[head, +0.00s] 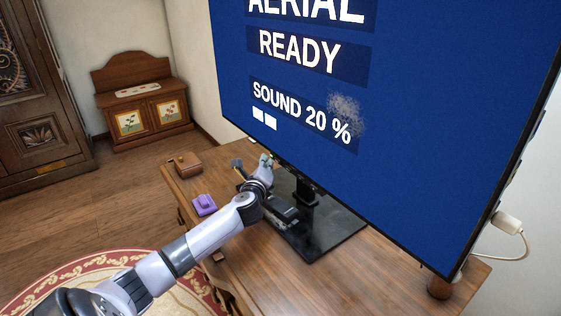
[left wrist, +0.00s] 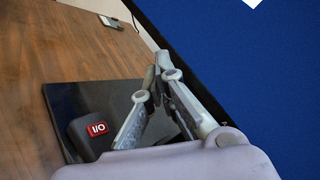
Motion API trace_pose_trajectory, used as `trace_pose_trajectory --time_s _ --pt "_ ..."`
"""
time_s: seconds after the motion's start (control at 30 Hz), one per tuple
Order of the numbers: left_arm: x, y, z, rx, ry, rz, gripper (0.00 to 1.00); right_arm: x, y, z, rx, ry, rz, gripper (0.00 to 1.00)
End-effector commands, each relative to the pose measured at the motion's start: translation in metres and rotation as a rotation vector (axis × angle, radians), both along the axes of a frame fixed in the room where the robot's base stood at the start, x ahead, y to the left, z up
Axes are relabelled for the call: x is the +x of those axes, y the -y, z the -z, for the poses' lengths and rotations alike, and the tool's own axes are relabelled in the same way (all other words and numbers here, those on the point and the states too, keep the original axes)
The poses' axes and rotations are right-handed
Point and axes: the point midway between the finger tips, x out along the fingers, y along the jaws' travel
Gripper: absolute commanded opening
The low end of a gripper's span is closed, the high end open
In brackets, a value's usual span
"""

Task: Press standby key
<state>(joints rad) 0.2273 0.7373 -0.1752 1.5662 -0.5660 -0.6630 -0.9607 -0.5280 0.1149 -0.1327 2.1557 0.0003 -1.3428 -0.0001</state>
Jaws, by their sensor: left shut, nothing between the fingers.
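The standby key (left wrist: 97,129) is a red key marked I/O on a dark box (left wrist: 77,134) in the left wrist view. The box is at the near part of the black stand base (left wrist: 100,95). My left gripper (left wrist: 155,78) is shut and empty, its fingers to the right of the key and apart from it. In the head view the left gripper (head: 265,161) is close to the lower edge of the television (head: 290,60), and the red key face cannot be made out there. My right gripper is not in view.
The television stands on a wooden table (head: 385,265); its screen reads READY and SOUND 20 %. A purple object (head: 204,204) and a small brown box (head: 187,163) sit at the table's left. A white plug with a cable (head: 507,221) is at the right.

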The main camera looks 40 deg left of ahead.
Motion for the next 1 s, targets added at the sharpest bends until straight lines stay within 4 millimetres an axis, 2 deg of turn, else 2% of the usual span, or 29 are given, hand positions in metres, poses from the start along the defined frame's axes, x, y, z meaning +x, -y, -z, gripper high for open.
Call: trace_pose_trajectory --time_s 0.83,1.0 --pt "0.0038 0.0003 0.0008 -0.001 0.0 -0.001 0.0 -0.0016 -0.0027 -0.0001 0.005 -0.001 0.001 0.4" --pt "0.0073 0.0012 0.001 0.0 0.0 0.0 0.0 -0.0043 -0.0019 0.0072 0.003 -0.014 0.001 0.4"
